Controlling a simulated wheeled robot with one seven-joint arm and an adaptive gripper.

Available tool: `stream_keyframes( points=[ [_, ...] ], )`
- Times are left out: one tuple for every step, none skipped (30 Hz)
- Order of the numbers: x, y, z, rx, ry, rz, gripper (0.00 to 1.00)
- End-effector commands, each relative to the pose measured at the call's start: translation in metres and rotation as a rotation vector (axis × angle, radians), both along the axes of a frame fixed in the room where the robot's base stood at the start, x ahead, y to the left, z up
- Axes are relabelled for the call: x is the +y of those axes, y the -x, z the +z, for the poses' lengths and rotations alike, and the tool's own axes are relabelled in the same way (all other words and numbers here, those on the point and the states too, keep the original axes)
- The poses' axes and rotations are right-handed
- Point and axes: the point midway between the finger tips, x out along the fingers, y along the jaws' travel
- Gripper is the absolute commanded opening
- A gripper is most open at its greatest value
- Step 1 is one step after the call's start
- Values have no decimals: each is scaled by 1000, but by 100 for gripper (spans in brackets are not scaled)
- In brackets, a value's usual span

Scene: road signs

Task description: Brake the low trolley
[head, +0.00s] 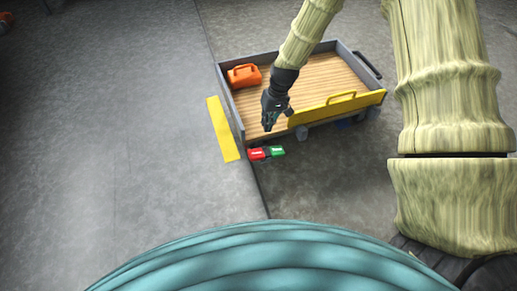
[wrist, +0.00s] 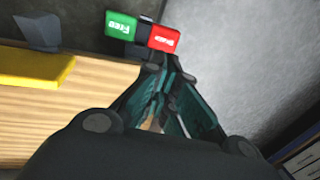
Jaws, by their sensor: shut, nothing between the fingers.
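The low trolley (head: 325,83) stands on the floor, with a wooden deck, grey side walls and a yellow panel (head: 337,108) along its near side. At its near left corner is a brake pedal with a red half (head: 257,154) and a green half (head: 277,151). In the wrist view the red half (wrist: 164,38) and green half (wrist: 121,25) lie beyond my fingertips; the green one carries a word I read as "Free", the red word is unclear. My gripper (head: 268,124) is shut and empty, pointing down just above the pedal and apart from it; it also shows in the wrist view (wrist: 165,82).
An orange container (head: 244,76) sits in the trolley's far left corner. A dark handle (head: 367,64) is at the right end.

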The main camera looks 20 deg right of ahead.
Motion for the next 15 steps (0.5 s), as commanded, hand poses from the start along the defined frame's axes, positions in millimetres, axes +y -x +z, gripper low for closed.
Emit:
stream_keyframes(
  points=[
    [0,0,0,0,0,0,0],
    [0,0,0,0,0,0,0],
    [0,0,0,0,0,0,0],
    [0,0,0,0,0,0,0],
    [0,0,0,0,0,0,0],
    [0,0,-1,0,0,0,0],
    [0,0,-2,0,0,0,0],
    [1,0,-4,0,0,0,0],
    [1,1,-7,1,0,0,0],
    [2,1,-10,1,0,0,0],
    [2,1,-13,1,0,0,0],
    [4,1,-19,1,0,0,0],
    [4,1,-23,1,0,-1,0],
    [6,1,-28,2,0,-1,0],
    [7,1,-35,2,0,-1,0]
  ],
)
